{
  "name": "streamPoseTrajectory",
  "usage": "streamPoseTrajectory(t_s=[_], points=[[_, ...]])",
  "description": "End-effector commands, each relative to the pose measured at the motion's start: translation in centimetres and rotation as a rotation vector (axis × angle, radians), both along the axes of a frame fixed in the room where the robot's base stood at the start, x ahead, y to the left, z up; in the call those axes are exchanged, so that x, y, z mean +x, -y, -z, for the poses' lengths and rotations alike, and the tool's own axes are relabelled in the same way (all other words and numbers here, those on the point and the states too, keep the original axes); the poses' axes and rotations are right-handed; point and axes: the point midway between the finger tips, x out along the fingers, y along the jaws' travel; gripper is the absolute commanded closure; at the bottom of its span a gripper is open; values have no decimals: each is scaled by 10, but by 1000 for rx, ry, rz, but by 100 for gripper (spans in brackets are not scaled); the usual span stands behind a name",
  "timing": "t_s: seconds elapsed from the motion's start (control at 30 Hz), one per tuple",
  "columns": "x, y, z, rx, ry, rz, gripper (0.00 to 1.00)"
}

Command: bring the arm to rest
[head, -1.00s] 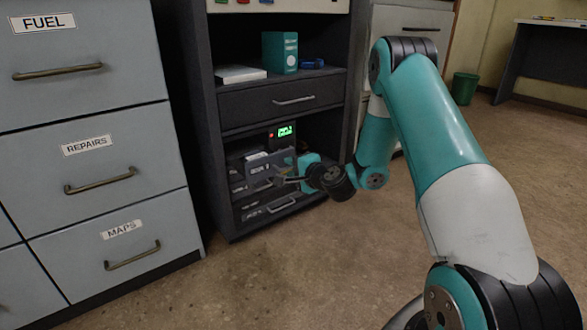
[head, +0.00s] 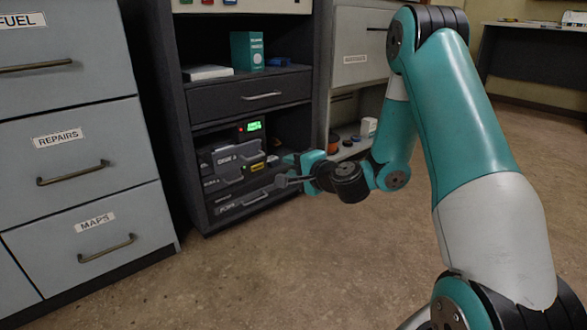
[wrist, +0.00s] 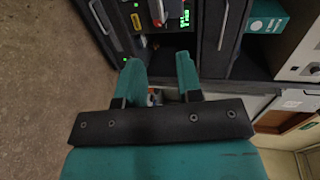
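My teal arm (head: 470,110) reaches forward from the lower right and bends down at its elbow. My gripper (head: 284,181) is in front of the right side of the dark console rack, near its lower shelf. In the wrist view my gripper (wrist: 160,68) shows two teal fingers standing apart with nothing held between them, so it is open. A small gap of floor and rack shows past the fingertips, and I see no contact there.
The dark rack (head: 195,110) holds grey units (head: 232,160) with a green display (head: 254,126). Grey drawers labelled REPAIRS (head: 85,160) stand at left. An open cabinet shelf (head: 350,150) with small items is behind my forearm. The floor (head: 290,270) in front is clear.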

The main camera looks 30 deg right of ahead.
Motion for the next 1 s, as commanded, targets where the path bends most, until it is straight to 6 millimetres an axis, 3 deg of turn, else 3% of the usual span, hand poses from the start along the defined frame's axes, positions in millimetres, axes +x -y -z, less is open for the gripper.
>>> streamPoseTrajectory(t_s=[0.47, 0.57, 0.67, 0.73, 0.8, 0.9, 1.0], points=[[0, -7, -8, -12, 0, -26, 67], [-2, -36, -33, -66, -4, -134, 67], [-15, -88, -74, -177, -18, -339, 67], [-35, -132, -106, -283, -34, -524, 67], [-64, -172, -137, -406, -55, -718, 67], [-118, -217, -176, -595, -93, -991, 67], [-172, -238, -205, -770, -137, -1218, 67]])
